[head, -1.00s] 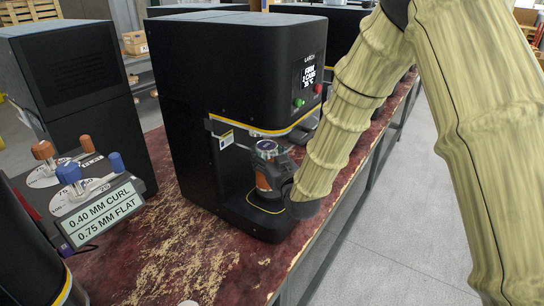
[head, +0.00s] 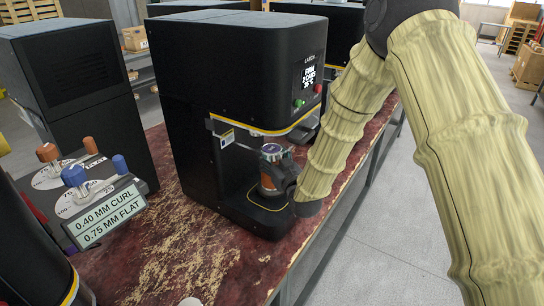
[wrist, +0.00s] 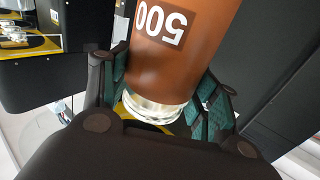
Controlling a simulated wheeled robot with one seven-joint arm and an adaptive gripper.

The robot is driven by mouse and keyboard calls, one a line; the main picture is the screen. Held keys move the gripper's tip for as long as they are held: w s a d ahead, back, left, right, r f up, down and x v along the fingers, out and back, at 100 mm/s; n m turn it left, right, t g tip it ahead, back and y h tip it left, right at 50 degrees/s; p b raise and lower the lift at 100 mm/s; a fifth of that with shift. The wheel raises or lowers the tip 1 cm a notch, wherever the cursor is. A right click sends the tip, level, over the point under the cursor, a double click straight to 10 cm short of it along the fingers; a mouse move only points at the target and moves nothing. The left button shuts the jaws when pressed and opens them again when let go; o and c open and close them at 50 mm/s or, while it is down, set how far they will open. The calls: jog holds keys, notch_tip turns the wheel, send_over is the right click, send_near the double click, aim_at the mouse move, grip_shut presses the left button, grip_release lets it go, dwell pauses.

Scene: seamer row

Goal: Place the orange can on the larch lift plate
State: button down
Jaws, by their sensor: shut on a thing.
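The orange can (head: 269,180) stands about upright in the open front of the black LARCH machine (head: 235,75). The larch lift plate (head: 262,204), black with a yellow outline, lies under the can. My gripper (wrist: 165,90) is shut on the can, with a dark finger on each side of it. I cannot tell whether the can's bottom touches the plate.
A control stand (head: 100,195) with orange and blue knobs and a sign reading 0.40 MM CURL, 0.75 MM FLAT stands at left. The machine's upper housing overhangs the plate. The worn red bench (head: 190,255) is mostly clear in front. More black machines stand behind.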

jog(key=shift+f, duration=0.1)
jog(key=shift+c, duration=2)
grip_release()
jog(key=shift+s, duration=0.1)
jog(key=b+v, duration=0.2)
jog(key=v, duration=0.9)
jog(key=shift+s+d, duration=0.15)
jog(key=shift+s, duration=0.25)
